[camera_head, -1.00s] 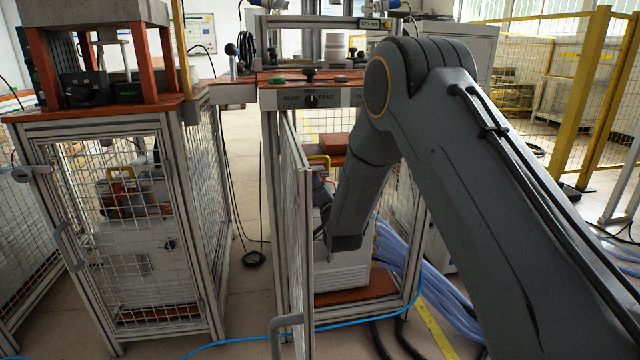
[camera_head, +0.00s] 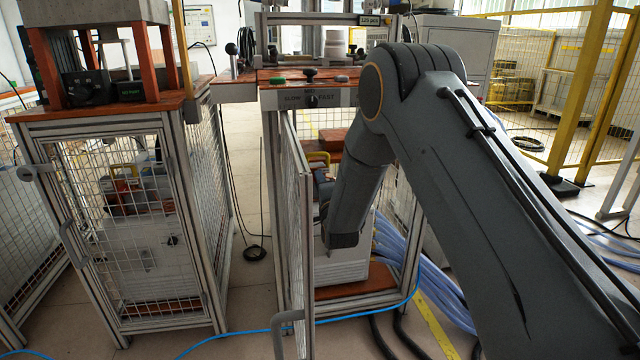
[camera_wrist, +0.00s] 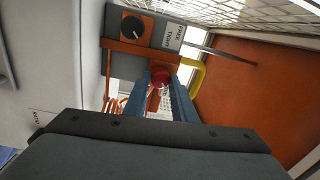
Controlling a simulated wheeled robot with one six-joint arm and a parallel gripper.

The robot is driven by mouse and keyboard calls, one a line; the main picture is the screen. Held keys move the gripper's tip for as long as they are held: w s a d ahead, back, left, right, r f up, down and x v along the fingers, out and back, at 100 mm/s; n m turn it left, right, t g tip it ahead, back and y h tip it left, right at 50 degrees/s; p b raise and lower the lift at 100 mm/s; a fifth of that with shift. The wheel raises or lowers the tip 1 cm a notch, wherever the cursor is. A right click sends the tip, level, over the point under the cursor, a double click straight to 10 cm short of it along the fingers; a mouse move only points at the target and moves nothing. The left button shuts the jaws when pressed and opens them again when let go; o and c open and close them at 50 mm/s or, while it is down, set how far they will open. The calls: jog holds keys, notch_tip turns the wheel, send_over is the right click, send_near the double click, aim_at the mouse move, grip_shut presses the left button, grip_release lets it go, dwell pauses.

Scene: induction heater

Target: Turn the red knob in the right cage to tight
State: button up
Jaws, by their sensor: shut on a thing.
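The red knob (camera_wrist: 160,78) shows in the wrist view, on an orange bracket beside a label reading FREE and TIGHT (camera_wrist: 172,38). My gripper (camera_wrist: 161,88) has its two blue fingers on either side of the knob and is shut on it. In the head view my arm reaches through the open door (camera_head: 304,225) of the right cage (camera_head: 412,240). The gripper and the red knob are hidden there behind the door mesh and my arm.
A black dial (camera_wrist: 132,27) sits left of the label, and a yellow handle (camera_wrist: 195,76) is close right of the fingers. The left cage (camera_head: 118,235) stands apart with its mesh door shut. Blue hoses (camera_head: 425,270) lie right of the right cage.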

jog(key=o, duration=1.1)
jog(key=shift+c, duration=0.2)
jog(key=p+v, duration=0.2)
jog(key=v, duration=0.6)
jog(key=shift+a+f, duration=0.1)
